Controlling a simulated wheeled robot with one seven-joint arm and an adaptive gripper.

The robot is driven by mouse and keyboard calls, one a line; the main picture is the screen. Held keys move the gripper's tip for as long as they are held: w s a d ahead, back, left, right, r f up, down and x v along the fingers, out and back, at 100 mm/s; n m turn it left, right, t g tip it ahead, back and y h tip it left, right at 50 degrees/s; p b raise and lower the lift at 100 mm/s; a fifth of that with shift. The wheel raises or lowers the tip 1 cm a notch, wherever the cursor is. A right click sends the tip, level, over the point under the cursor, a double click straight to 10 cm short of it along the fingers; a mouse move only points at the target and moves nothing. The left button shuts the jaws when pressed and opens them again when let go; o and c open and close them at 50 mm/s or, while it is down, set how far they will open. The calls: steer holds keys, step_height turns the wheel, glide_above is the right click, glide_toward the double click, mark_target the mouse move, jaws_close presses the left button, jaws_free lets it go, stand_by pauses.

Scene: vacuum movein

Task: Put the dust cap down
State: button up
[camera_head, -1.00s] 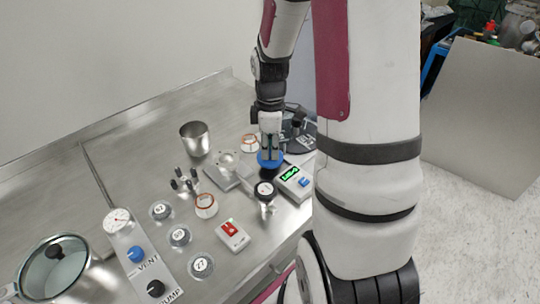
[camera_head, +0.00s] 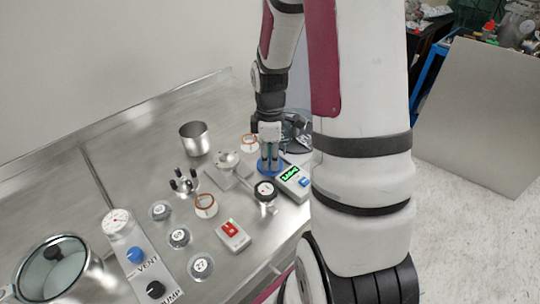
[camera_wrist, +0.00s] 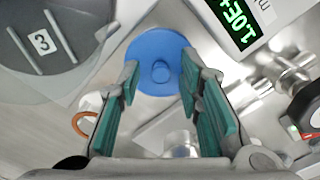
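The dust cap (camera_head: 270,168) is a blue disc lying flat on the metal bench, below my gripper (camera_head: 269,156). In the wrist view the dust cap (camera_wrist: 148,48) shows a small round knob in its middle. My gripper (camera_wrist: 158,82) is open, with green-padded fingers spread on either side of the knob and apart from it. Nothing is held between the fingers.
A meter with a green display (camera_head: 290,176) lies close right of the cap, and a black-faced gauge (camera_head: 265,191) stands in front. A metal plate with a fitting (camera_head: 229,164) is to the left. A steel cup (camera_head: 195,138) stands farther back.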

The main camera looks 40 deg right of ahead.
mark_target(270, 159)
step_height(270, 159, up, 12)
steer(key=p, duration=0.1)
steer(key=s+a+r+m+t, duration=0.2)
steer(key=s+a+r+m, duration=0.25)
steer(key=a+r, duration=0.5)
steer(key=s+a+r+m+t, duration=0.2)
steer(key=s+a+m, duration=0.3)
steer(key=s+a, duration=0.3)
steer(key=s+r, duration=0.1)
steer(key=s, duration=0.2)
steer(key=shift+s+a+r, duration=0.15)
steer(key=shift+s+r, duration=0.05)
steer(key=shift+r, duration=0.1)
